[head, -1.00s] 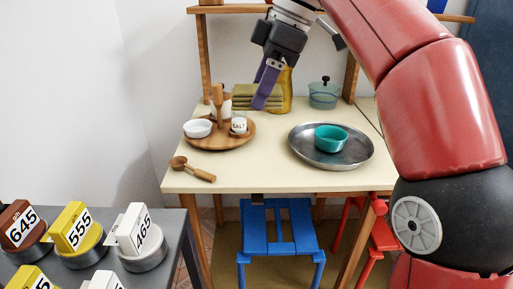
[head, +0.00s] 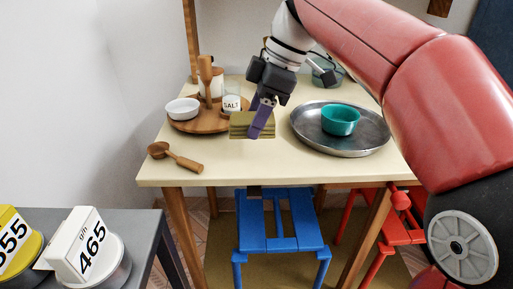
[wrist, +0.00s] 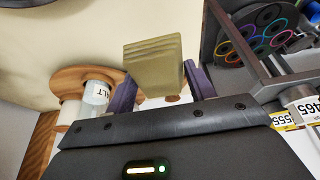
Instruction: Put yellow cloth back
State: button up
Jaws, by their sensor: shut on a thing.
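My gripper (head: 262,131) is shut on the yellow cloth (head: 240,126), a folded, layered olive-yellow block. In the head view it hangs over the middle of the cream table (head: 225,170), between the wooden turntable and the metal tray. I cannot tell exactly how high above the table it is. In the wrist view the cloth (wrist: 153,62) sticks out between the two purple fingers of my gripper (wrist: 160,88).
On the left, the wooden turntable (head: 190,127) carries a white bowl (head: 182,109) and salt jar (head: 231,104). A wooden spoon (head: 180,158) lies in front. On the right, the metal tray (head: 308,137) holds a teal bowl (head: 341,120). The table's front middle is clear.

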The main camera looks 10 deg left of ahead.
aim_at(257, 154)
jog(key=shift+f+b, duration=0.55)
jog(key=shift+f, duration=2.1)
jog(key=shift+f, duration=0.15)
jog(key=o, duration=1)
jog(key=shift+c, duration=0.2)
jog(key=p+v, duration=0.3)
jog(key=v, duration=0.9)
jog(key=shift+d, duration=0.15)
